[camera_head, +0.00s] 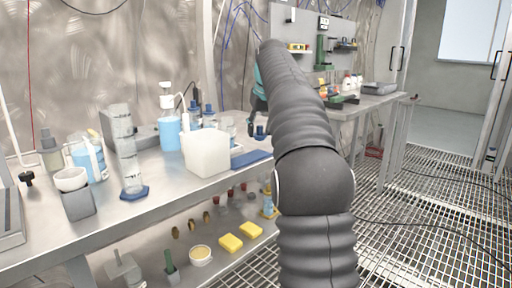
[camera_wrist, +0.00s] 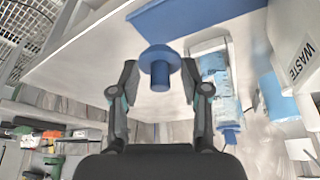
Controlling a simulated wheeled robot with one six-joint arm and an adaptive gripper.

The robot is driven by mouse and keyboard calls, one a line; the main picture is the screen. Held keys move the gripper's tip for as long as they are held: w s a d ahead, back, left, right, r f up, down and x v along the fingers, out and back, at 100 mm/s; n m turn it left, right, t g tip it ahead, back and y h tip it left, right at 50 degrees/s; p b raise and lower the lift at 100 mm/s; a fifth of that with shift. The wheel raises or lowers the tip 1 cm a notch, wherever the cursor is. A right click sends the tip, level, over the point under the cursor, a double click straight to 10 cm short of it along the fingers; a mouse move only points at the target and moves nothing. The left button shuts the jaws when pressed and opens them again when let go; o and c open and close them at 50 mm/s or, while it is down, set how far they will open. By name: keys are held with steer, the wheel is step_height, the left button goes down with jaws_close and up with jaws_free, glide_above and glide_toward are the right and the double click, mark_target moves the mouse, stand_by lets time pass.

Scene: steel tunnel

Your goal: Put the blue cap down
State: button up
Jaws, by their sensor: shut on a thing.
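The blue cap (camera_wrist: 160,66) is between the two fingertips of my gripper (camera_wrist: 159,80) in the wrist view, its wide flange and narrower stem both showing. My gripper is shut on it. In the head view the cap (camera_head: 260,132) shows small and dark blue just below my gripper (camera_head: 257,112), near the bench's (camera_head: 165,170) right part. The cap seems to be above the steel bench top; the gap beneath it is hard to judge.
A clear container with blue contents (camera_wrist: 222,90) is close right of my gripper. Bottles (camera_head: 168,128) stand behind. A bare strip of bench shows around the cap.

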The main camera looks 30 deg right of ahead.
mark_target(258, 136)
steer(key=shift+w+a+f, duration=0.3)
steer(key=shift+a+f, duration=0.1)
steer(key=shift+a, duration=0.1)
steer(key=shift+f+b, duration=0.9)
steer(key=shift+f, duration=1)
steer(key=shift+f, duration=0.1)
steer(key=o, duration=0.8)
steer(key=p+v, duration=0.3)
steer(key=v, duration=0.9)
steer(key=shift+w, duration=0.1)
steer(key=shift+a, duration=0.1)
